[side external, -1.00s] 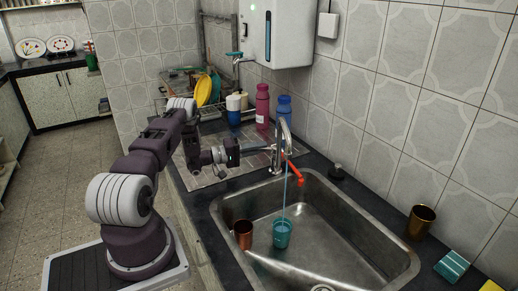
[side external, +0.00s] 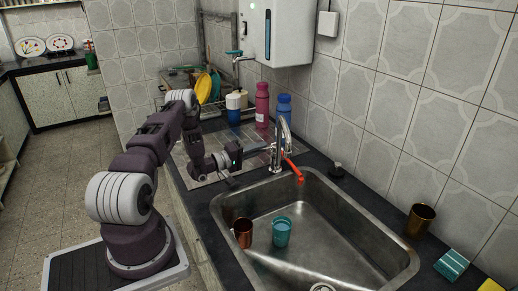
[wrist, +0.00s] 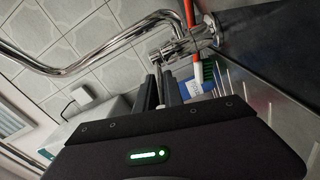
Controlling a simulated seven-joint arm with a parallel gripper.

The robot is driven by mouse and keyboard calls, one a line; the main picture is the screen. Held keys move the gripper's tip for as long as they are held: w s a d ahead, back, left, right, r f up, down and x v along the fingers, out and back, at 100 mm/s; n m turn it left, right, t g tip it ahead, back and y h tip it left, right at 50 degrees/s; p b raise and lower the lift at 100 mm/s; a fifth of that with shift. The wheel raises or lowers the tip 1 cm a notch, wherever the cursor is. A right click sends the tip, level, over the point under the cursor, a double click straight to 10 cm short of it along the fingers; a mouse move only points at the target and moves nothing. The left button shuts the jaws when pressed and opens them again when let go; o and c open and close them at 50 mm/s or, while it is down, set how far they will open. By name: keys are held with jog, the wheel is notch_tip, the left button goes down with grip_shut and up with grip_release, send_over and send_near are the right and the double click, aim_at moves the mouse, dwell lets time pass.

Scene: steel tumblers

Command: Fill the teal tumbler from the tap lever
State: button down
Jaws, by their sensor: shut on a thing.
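The teal tumbler (side external: 281,234) stands upright in the steel sink, below the tap's spout. Its inside looks pale blue, but I cannot tell the water level. The chrome tap (side external: 284,140) rises behind the sink, and no water stream shows from it. My gripper (side external: 266,148) reaches from the left to the tap's side. In the wrist view my gripper's fingers (wrist: 162,84) are close together on the chrome tap lever (wrist: 168,54). The fingertips' contact is partly hidden.
A copper tumbler (side external: 243,234) stands left of the teal one in the sink (side external: 345,245). A brass tumbler (side external: 420,221) and a teal sponge (side external: 451,264) are on the right counter. Bottles (side external: 262,105) stand behind the tap.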

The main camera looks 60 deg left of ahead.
jog(key=c, duration=1.5)
grip_release()
jog(key=shift+o, duration=0.2)
jog(key=shift+s, duration=0.1)
